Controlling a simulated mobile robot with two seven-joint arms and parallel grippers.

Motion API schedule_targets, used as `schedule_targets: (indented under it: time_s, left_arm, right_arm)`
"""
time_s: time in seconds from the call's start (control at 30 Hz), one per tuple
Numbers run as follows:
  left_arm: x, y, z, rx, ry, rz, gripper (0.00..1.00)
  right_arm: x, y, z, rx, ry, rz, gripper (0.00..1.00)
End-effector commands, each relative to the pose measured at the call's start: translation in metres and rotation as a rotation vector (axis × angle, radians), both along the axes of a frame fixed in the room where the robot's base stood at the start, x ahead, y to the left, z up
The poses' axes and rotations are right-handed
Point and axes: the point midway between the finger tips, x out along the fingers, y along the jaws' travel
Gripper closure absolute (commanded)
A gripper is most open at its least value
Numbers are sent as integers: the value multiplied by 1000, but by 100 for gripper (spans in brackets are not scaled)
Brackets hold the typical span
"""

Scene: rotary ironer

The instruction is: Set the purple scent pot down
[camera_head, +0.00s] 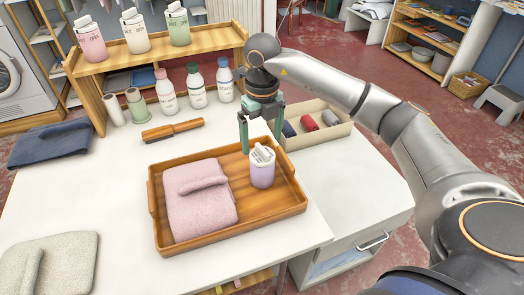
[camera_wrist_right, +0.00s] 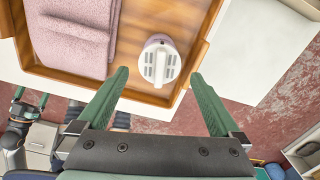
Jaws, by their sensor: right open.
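The purple scent pot (camera_head: 262,172), with a white ribbed lid, stands upright in the wooden tray (camera_head: 225,235), to the right of a folded pink towel (camera_head: 200,200). In the right wrist view the pot (camera_wrist_right: 159,62) shows from above, beyond the fingertips. My right gripper (camera_head: 261,132) is open and empty, its two green fingers apart, over the tray's back edge and clear of the pot. It also shows in the right wrist view (camera_wrist_right: 160,76). My left gripper (camera_wrist_right: 30,97) appears small at the left of the right wrist view, with its fingers apart; the head view does not show it.
A shallow box (camera_head: 318,135) with rolled cloths stands behind the tray. A brown brush (camera_head: 172,130), several bottles (camera_head: 195,85) and a wooden shelf (camera_head: 160,45) are at the back. A grey towel (camera_head: 50,262) lies front left.

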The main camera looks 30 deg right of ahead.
Motion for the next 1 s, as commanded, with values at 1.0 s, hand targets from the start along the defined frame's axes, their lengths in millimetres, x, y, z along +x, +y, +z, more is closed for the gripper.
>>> schedule_targets:
  time_s: [1.0]
  left_arm:
    - [-3,4,-2,5,8,7,0]
  right_arm:
    - [0,0,48,1,1,0,0]
